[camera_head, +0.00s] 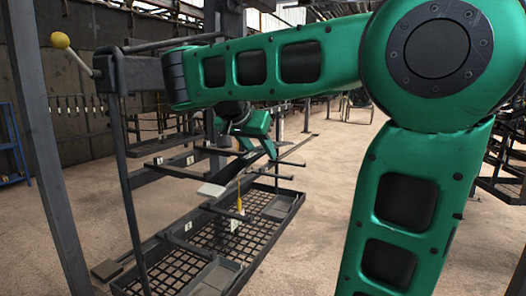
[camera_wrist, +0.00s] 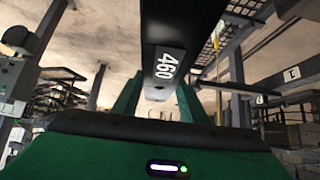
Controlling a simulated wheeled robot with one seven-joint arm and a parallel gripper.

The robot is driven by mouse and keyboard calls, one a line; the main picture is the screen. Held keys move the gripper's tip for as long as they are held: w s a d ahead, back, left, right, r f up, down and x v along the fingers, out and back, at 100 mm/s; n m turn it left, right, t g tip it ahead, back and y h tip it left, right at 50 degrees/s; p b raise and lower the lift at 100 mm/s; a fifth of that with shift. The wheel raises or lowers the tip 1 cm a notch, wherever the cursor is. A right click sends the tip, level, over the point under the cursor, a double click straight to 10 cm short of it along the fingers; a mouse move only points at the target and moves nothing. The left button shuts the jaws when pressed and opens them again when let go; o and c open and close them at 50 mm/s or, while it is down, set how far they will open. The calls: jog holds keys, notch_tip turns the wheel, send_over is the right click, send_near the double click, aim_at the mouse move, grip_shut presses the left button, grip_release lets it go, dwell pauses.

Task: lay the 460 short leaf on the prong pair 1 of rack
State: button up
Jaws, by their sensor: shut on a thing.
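The 460 short leaf (camera_wrist: 165,35) is a dark bar with a white "460" label, filling the top middle of the wrist view. My gripper (camera_wrist: 158,102) is shut on it, with green fingers on either side of its lower part. In the head view my gripper (camera_head: 268,148) is beyond the green arm, above the far part of a floor tray. The rack (camera_head: 165,172) has dark prong bars with small white tags, left of my gripper. The tag numbers are too small to read, so I cannot tell which pair is 1.
A mesh-floored tray (camera_head: 170,268) with dark rims lies below the bars. A yellow pointed thing (camera_head: 239,196) stands in it. A post (camera_head: 55,170) and a lever with a yellow ball (camera_head: 60,40) are at left. Bare floor (camera_head: 310,240) lies right of the tray.

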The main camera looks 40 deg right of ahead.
jog(key=shift+a, duration=0.15)
dwell(0.3)
jog(key=w+a+f, duration=0.1)
jog(key=w+a, duration=0.1)
jog(key=w, duration=0.5)
jog(key=w+a+f, duration=0.2)
jog(key=w+a, duration=0.1)
jog(key=w, duration=0.3)
jog(key=shift+w+f, duration=0.2)
jog(key=shift+w, duration=0.15)
dwell(1.0)
jog(key=o, duration=1.3)
jog(key=shift+f, duration=0.15)
jog(key=shift+a, duration=0.1)
